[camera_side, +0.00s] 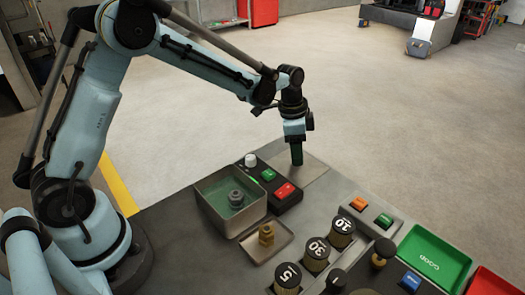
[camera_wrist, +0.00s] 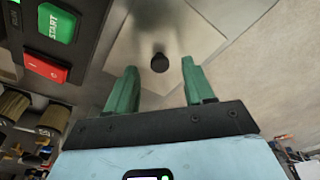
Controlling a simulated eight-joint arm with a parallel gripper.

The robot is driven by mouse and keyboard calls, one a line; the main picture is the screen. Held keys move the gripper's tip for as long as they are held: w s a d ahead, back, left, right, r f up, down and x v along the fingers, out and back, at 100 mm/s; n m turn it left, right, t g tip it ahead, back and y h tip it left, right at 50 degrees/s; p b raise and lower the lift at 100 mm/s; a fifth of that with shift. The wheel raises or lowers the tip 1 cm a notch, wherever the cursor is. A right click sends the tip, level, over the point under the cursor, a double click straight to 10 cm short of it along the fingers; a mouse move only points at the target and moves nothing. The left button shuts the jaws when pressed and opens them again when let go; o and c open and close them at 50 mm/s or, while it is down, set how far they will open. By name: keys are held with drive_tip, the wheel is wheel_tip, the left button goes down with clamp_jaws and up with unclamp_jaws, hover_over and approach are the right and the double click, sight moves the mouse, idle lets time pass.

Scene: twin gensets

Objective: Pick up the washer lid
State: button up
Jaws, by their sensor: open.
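The washer lid is a flat, pale grey square plate (camera_side: 312,170) lying at the back edge of the bench in the side view. In the wrist view the lid (camera_wrist: 205,32) fills the upper middle, with a dark round knob (camera_wrist: 160,62) standing on it. My gripper (camera_side: 297,162) is over the lid, pointing down, and hides the knob in the side view. In the wrist view my gripper's green fingers (camera_wrist: 159,66) are open and apart, with the knob appearing between their tips. Nothing is held. Contact with the knob cannot be told.
A metal tub (camera_side: 216,222) with green liquid and a grey part inside stands left of my gripper. A control box (camera_side: 268,185) with green and red buttons sits close beside the lid. A small tray (camera_side: 256,252) holds a brass fitting. Numbered weights (camera_side: 315,253) and a green tray (camera_side: 440,258) are in front.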

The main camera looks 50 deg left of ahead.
drive_tip(key=shift+w+d+f, duration=0.1)
drive_tip(key=shift+f, duration=0.8)
clamp_jaws()
drive_tip(key=shift+r, duration=0.1)
